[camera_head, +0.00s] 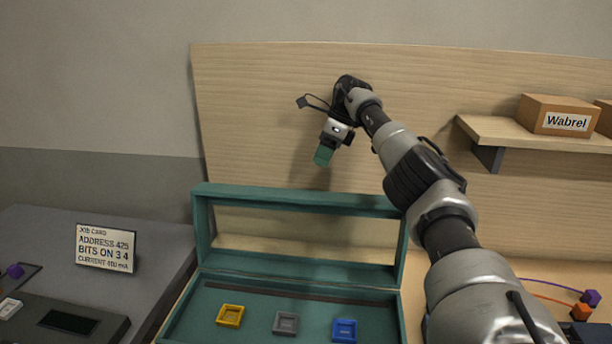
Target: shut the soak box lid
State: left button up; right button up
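The soak box (185,322) is a teal box at the bottom centre, cut off by the lower edge of the view. Its lid (300,196) stands raised at the back, a teal frame around a see-through window. Inside the box are a yellow (230,315), a grey (285,323) and a blue (345,330) square piece. My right gripper (323,156) is above the lid's top edge, pointing down, apart from it in the picture. Its green tips look like one block, so I cannot tell whether it is open or shut. My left gripper is not in view.
A job card (106,248) stands on the grey surface at left, near a dark device (62,318). A shelf (540,139) on the wooden back panel holds a box labelled Wabrel (558,115). Orange and purple connectors (590,298) lie at right. My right arm covers the box's right side.

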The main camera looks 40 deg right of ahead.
jog(key=shift+p+x, duration=1)
jog(key=shift+x, duration=4.2)
jog(key=shift+w, duration=0.1)
jog(key=shift+d, duration=0.1)
grip_shut()
